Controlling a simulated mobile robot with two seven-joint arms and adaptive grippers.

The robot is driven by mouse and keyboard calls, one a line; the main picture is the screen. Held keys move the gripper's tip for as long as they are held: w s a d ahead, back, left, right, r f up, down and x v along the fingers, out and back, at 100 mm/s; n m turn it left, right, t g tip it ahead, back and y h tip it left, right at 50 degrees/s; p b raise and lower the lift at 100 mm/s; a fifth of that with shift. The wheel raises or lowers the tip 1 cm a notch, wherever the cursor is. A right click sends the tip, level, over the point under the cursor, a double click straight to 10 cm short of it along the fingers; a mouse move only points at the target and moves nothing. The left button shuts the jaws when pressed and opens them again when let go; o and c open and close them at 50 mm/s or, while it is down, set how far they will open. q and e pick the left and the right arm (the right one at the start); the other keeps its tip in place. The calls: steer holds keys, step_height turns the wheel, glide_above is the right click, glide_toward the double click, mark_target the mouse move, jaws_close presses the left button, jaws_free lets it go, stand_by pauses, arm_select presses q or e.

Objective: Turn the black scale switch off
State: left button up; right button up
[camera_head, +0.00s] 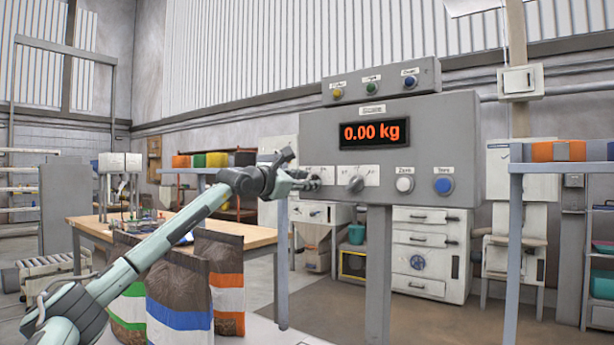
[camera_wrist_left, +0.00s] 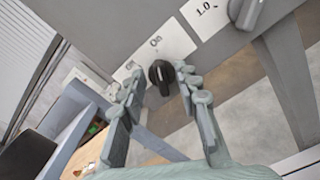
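My right gripper is in neither view.
A grey knob (camera_head: 356,184) with a "1.0" plate is right of the switch. Zero button (camera_head: 405,184) and blue button (camera_head: 444,185) are farther right. The display (camera_head: 375,133) reads 0.00 kg. Filled bags (camera_head: 180,295) stand below my arm. A post (camera_head: 378,265) supports the panel.

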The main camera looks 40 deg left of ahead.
arm_select(q)
steer(key=shift+w, duration=0.15)
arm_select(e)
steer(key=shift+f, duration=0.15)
arm_select(q)
steer(key=shift+c, duration=0.6)
jaws_close()
steer(key=shift+f+n, duration=0.1)
steer(key=shift+n, duration=0.2)
steer(key=n+b, duration=0.1)
steer(key=n, duration=0.6)
steer(key=a+n+b, duration=0.1)
steer(key=n, duration=0.3)
steer(key=shift+b, duration=0.3)
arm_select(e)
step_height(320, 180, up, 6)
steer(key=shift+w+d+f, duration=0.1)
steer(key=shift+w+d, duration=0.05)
arm_select(q)
steer(key=shift+n, duration=0.3)
